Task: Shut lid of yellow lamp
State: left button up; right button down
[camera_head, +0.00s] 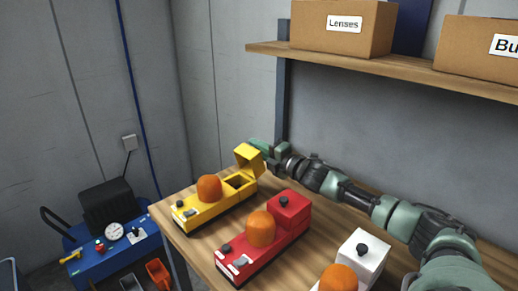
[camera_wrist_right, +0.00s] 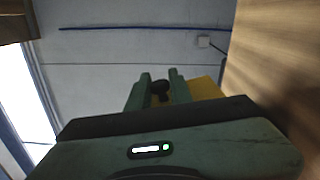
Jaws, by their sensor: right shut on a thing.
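The yellow lamp (camera_head: 205,208) stands on the wooden table with an orange dome on its middle. Its lid (camera_head: 246,155) is raised at the far end, and the dark compartment below it is uncovered. My right gripper (camera_head: 262,147) is at the outer side of the raised lid. In the right wrist view, its fingers (camera_wrist_right: 160,88) are shut on the lid's dark knob (camera_wrist_right: 160,92), with part of the yellow lid (camera_wrist_right: 207,88) behind them. My left gripper is not in view.
A red lamp (camera_head: 262,236) with its lid down stands beside the yellow one. A white lamp (camera_head: 362,257) is nearer, at the right. A shelf (camera_head: 400,62) with cardboard boxes (camera_head: 342,28) runs above my right arm. A blue cart (camera_head: 112,252) stands left of the table.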

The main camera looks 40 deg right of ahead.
jog(key=shift+a, duration=0.1)
jog(key=c, duration=1.3)
grip_release()
jog(key=shift+s+f, duration=0.15)
jog(key=shift+s, duration=0.35)
jog(key=shift+s+d+r+b, duration=0.1)
jog(key=shift+s+d+b, duration=0.2)
jog(key=shift+s, duration=1.4)
jog(key=shift+s+d+r+b, duration=0.1)
jog(key=shift+s+b, duration=0.3)
jog(key=shift+s, duration=1.25)
jog(key=shift+r, duration=0.1)
